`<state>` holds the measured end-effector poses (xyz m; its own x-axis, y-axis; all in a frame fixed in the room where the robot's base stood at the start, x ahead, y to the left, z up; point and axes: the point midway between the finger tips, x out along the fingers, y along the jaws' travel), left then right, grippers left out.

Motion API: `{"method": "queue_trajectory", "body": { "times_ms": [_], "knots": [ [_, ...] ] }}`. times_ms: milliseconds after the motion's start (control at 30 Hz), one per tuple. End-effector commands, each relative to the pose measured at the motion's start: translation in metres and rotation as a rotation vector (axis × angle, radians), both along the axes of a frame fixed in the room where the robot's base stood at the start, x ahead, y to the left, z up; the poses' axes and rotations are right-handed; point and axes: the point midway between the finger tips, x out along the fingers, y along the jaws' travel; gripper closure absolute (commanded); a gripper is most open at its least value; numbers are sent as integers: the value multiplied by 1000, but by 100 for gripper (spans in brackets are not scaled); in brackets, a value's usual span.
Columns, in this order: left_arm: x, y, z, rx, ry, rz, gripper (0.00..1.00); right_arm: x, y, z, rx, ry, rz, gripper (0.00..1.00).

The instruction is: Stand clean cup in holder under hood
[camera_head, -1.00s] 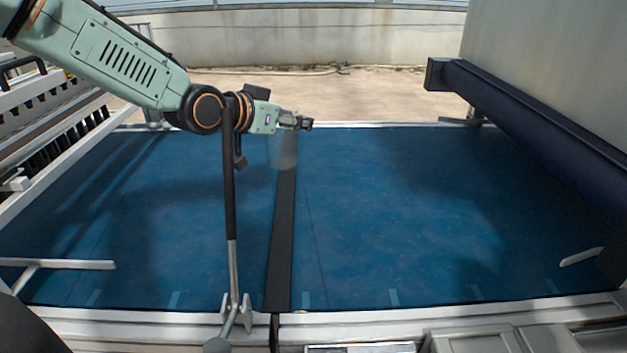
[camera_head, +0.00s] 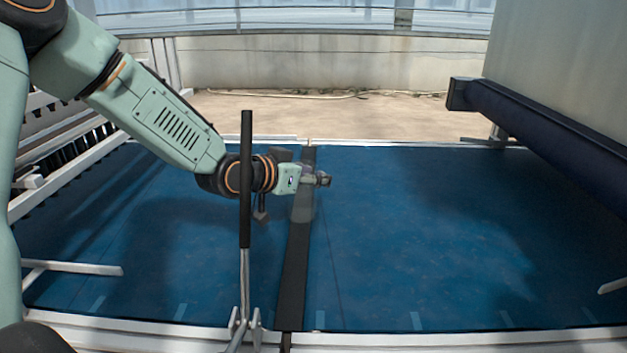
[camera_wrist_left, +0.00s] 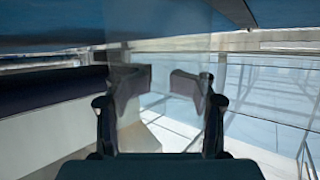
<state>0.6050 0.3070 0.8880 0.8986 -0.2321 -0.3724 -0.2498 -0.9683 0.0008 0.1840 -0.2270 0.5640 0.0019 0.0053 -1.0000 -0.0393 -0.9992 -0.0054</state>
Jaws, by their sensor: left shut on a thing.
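My left gripper (camera_head: 322,179) is out over the blue bed, at the end of the arm coming in from the left. It is shut on a clear, see-through cup (camera_head: 303,206), which hangs faintly visible just below and left of the fingertips, over the black strip. In the left wrist view the two fingers of the gripper (camera_wrist_left: 160,88) stand either side of the cup's faint clear wall (camera_wrist_left: 160,112). The cup's rim and base are hard to make out. I cannot pick out a holder or say for sure which part is the hood. My right gripper is not in view.
The wide blue bed (camera_head: 420,240) is flat and clear, split by a black strip (camera_head: 292,275). A black-handled lever (camera_head: 246,180) rises in front of my arm. A dark blue bar (camera_head: 540,130) and a large pale panel (camera_head: 560,50) stand at the right; slatted racks are at the left.

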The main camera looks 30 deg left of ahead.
Motion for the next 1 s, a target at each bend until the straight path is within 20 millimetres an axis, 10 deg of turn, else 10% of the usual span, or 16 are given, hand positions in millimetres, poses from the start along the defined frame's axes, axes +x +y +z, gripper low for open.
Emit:
{"method": "queue_trajectory", "body": {
  "times_ms": [400,433,1000],
  "knots": [
    [2,0,-6,0,-2,0,92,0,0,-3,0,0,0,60],
    [2,0,-7,1,-1,0,54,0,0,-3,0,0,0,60],
    [2,0,-6,1,-1,0,21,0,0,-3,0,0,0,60]
  ]
}}
